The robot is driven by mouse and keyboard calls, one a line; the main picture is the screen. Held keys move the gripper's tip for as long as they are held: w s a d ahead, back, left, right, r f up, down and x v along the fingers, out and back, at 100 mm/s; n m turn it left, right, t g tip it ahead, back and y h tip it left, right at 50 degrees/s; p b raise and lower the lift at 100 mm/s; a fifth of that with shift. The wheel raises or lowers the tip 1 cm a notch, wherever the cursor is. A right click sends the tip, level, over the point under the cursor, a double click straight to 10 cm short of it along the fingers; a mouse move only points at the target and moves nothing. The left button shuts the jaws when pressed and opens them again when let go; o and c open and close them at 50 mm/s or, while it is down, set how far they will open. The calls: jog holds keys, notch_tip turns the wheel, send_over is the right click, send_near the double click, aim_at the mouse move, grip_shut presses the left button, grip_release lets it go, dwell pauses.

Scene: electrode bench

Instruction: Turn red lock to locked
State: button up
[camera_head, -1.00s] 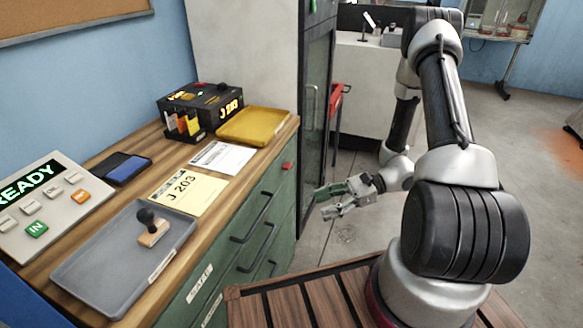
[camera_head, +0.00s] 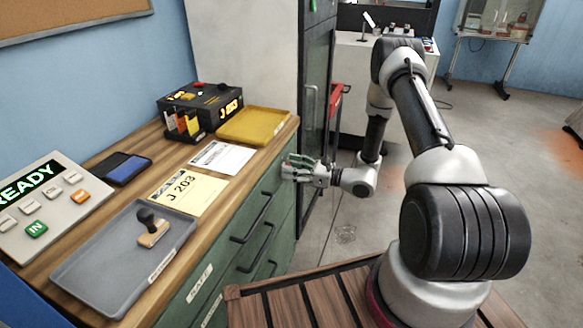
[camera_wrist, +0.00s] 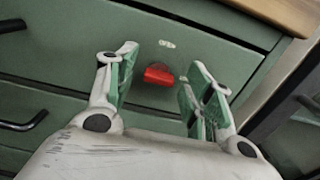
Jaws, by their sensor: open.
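The red lock (camera_wrist: 159,74) sits on the green drawer front of the bench, seen in the wrist view between my fingertips. It looks like a small red knob, with a pale label (camera_wrist: 167,44) just above it. My gripper (camera_wrist: 160,82) is open, one finger on each side of the lock. I cannot tell whether the fingers touch it. In the head view my gripper (camera_head: 288,167) is at the top right corner of the drawer front and hides the lock there.
Drawer handles (camera_head: 252,219) stick out to the left of my gripper. The wooden benchtop (camera_head: 222,206) overhangs just above, with a yellow tray (camera_head: 254,126) near its edge. A dark cabinet door (camera_head: 316,95) stands to the right. The floor between is clear.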

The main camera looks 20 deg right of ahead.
jog(key=shift+w+a, duration=0.15)
jog(key=shift+a, duration=0.05)
jog(key=shift+c, duration=0.4)
grip_shut()
jog(key=shift+n, duration=0.5)
jog(key=shift+o, duration=0.4)
grip_release()
jog(key=v, duration=1.2)
